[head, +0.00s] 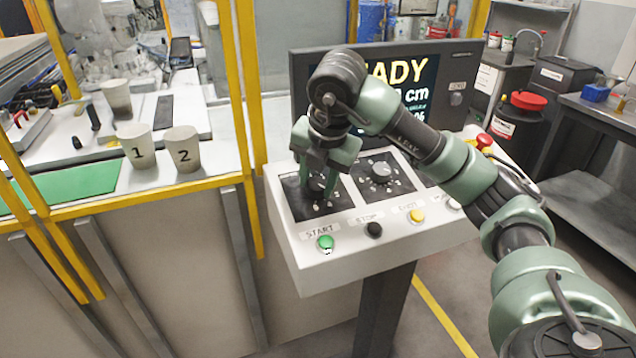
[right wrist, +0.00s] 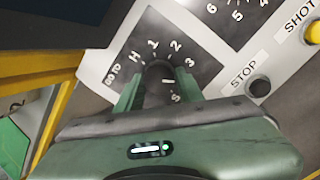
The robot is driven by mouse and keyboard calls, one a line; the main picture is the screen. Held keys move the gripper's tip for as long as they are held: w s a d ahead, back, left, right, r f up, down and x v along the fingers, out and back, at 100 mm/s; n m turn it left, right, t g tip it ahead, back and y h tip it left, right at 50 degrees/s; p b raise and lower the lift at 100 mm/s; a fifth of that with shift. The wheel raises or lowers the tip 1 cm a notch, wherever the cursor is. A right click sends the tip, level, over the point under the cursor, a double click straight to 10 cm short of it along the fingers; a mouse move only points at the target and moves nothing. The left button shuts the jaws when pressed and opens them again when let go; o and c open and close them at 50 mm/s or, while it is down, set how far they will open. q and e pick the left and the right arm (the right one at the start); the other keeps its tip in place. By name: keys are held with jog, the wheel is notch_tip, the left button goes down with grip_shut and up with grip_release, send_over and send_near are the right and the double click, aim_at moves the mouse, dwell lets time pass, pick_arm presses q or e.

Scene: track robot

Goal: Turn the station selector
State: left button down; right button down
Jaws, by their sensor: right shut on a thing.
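The station selector is a dark knob on the left black dial plate (head: 298,204) of the sloped white control panel. In the right wrist view the knob (right wrist: 158,78) stands between my two green fingers, with the marks H, 1, 2 and 3 around it. My right gripper (head: 317,190) reaches down from above and is shut on this knob; it also shows in the right wrist view (right wrist: 158,90). The gripper mostly hides the knob in the head view. I cannot tell which mark the knob points at. My left gripper is not in view.
A second dial (head: 381,171) sits right of the selector. Below are a green START button (head: 325,243), a black STOP button (head: 374,230) and a yellow button (head: 417,216). A screen (head: 425,75) reading READY stands behind. Yellow posts (head: 247,95) and cups 1 (head: 137,147) and 2 (head: 181,150) are left.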

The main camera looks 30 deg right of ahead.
jog(key=shift+r+m, duration=0.1)
jog(key=shift+m, duration=1.2)
jog(key=shift+w, duration=0.1)
jog(key=c, duration=0.9)
grip_release()
jog(key=p+v, duration=0.1)
jog(key=v, duration=0.6)
jog(key=shift+r, duration=0.35)
jog(key=shift+a, duration=0.1)
